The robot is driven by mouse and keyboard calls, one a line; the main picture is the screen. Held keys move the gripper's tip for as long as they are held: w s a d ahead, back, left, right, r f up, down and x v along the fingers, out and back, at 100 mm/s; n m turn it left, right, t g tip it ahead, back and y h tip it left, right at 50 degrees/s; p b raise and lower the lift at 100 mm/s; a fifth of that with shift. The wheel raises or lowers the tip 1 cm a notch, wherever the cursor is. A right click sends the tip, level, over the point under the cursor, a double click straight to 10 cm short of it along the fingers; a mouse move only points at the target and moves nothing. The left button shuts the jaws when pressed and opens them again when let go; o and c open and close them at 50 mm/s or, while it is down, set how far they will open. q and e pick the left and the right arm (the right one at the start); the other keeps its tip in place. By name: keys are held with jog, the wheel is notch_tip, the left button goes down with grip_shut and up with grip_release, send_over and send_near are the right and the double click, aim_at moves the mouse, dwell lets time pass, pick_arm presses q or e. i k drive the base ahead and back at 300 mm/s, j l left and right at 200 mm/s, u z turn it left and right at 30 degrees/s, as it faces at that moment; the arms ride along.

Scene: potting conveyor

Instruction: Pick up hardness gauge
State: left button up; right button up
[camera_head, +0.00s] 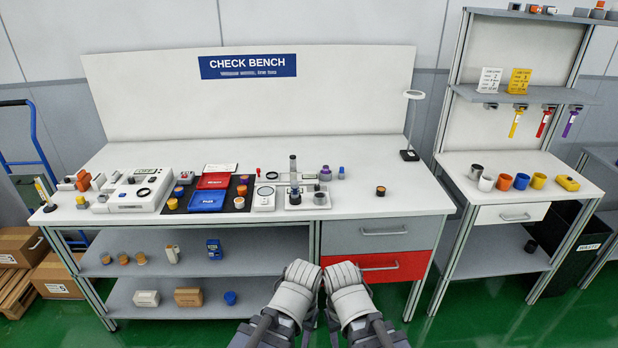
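I cannot tell for sure which item is the hardness gauge. One upright instrument on a stand (294,180) stands on the check bench (365,200), right of centre. A small blue handheld device (214,250) stands on the upper shelf under the bench. A flat grey instrument with a round dial (264,199) lies left of the stand. My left gripper (299,268) and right gripper (343,270) are side by side, low in front of the bench and apart from these items. Their fingertips point away from me, and their opening is not clear. I see nothing held.
A white instrument box (137,193) is on the bench's left. Red (214,180) and blue (207,200) trays lie in the middle, with several small round parts nearby. A magnifier lamp (409,155) is at the right. The bench's right front has free room. A red drawer (385,268) is below.

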aim_at(295, 184)
jog(key=i+j+z, duration=0.1)
jog(key=i, duration=0.35)
jog(key=i+j+z, duration=0.1)
jog(key=i, duration=0.4)
jog(key=i+j+z, duration=0.1)
jog(key=i+j, duration=0.15)
jog(key=i, duration=0.2)
